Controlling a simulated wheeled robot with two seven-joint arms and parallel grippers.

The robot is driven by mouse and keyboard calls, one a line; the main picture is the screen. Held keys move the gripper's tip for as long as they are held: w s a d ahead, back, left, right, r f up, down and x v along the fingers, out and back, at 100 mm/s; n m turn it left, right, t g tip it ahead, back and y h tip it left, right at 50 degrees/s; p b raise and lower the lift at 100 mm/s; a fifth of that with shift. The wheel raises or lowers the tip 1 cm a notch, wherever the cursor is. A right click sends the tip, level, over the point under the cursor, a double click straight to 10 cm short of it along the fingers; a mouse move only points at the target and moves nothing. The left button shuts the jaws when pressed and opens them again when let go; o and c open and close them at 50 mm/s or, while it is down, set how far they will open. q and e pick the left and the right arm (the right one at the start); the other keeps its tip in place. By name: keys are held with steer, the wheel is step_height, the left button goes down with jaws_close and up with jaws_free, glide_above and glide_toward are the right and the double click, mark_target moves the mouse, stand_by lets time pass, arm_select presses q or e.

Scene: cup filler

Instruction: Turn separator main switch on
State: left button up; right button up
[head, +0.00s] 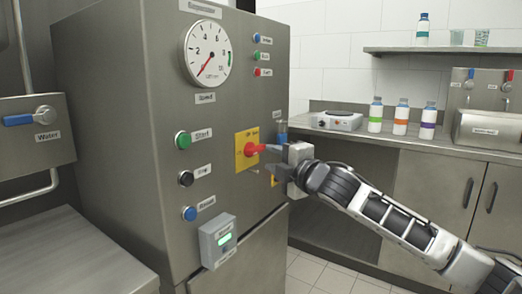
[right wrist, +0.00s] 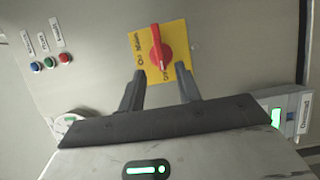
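The separator main switch has a red rotary handle (head: 254,149) on a yellow plate (head: 240,161), on the front of the steel separator cabinet (head: 120,110). In the right wrist view the red handle (right wrist: 156,47) lies nearly along the picture's vertical, and the yellow plate (right wrist: 174,34) appears tilted. My right gripper (head: 270,158) is just to the right of the handle in the head view. In the right wrist view my right gripper (right wrist: 159,70) is open, its fingers on either side below the handle, with nothing held. I cannot tell whether they touch the plate. My left gripper is not in view.
The panel also has a gauge (head: 208,54), a green Start button (head: 183,140), a black button (head: 186,178), a blue button (head: 189,213) and a box with a green display (head: 218,240). A counter (head: 345,138) with several bottles and a hot plate (head: 335,121) stands right.

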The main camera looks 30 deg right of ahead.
mark_target(258, 152)
steer(key=w, duration=0.6)
steer(key=shift+s, duration=0.1)
steer(key=shift+p, duration=0.3)
jaws_close()
